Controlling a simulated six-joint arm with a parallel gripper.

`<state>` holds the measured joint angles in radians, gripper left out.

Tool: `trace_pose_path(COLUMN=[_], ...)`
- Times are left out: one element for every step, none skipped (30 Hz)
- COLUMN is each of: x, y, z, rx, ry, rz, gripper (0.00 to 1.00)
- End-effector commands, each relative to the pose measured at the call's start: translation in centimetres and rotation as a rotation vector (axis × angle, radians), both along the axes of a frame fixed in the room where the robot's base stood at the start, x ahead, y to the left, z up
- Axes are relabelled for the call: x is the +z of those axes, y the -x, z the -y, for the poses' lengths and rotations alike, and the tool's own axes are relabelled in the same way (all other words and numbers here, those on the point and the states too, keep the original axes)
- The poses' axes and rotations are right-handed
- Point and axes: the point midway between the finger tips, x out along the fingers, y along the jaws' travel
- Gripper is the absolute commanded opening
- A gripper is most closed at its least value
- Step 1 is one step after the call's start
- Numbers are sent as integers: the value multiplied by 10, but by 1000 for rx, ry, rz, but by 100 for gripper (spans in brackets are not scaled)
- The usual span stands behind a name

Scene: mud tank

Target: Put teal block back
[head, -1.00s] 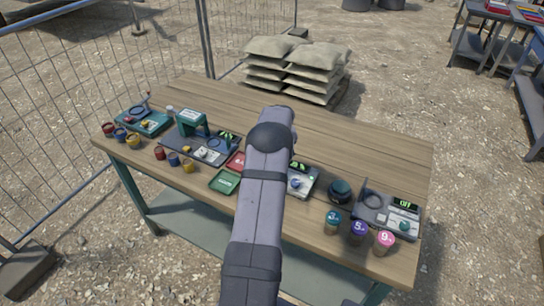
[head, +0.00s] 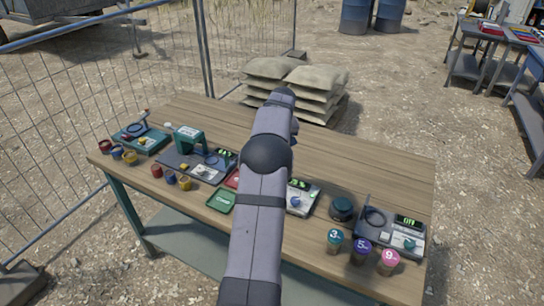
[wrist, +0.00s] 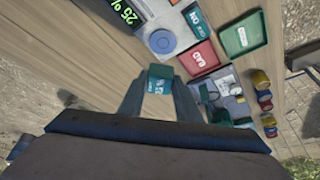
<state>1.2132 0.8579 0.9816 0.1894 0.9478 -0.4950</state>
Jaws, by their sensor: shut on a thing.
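My gripper (wrist: 158,98) is shut on a small teal block (wrist: 160,72) in the wrist view. The block sits between the fingertips, with pale markings on its near face. Wooden tabletop shows beneath and around it, and it appears held above the table. In the head view the block and my gripper are hidden behind my arm. A red tray (wrist: 200,57) and a green tray (wrist: 238,38) lie to the right of the block in the wrist view. The green tray (head: 221,201) also shows in the head view, left of my arm.
A device with a lit display (head: 299,184) stands just right of my arm. Several lidded jars (head: 362,246) and a dark round pot (head: 342,208) are at the right. A green arched device (head: 189,139) and small cups (head: 170,178) crowd the left. The back of the table (head: 365,155) is clear.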

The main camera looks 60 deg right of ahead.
Motion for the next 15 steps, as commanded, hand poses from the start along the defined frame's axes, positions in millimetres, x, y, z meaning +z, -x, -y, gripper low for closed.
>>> trace_pose_path(x=[2,3,4,6,8,11,14,17,22,26,30,36,39,36,36], y=[1,2,4,6,8,12,15,18,22,27,31,39,45,48,53], z=[1,1,2,3,4,6,7,9,11,13,15,16,16,14,12], rx=[-1,-4,-7,-10,-14,-21,-25,-31,-38,-46,-54,-65,-76,-79,-87], ry=[1,0,0,1,1,1,1,2,2,2,3,1,0,-2,-2], rz=[0,-1,0,1,0,1,0,0,0,0,1,1,0,0,0], gripper=[4,4,4,4,4,4,4,4,4,4,4,4,4,4,4])
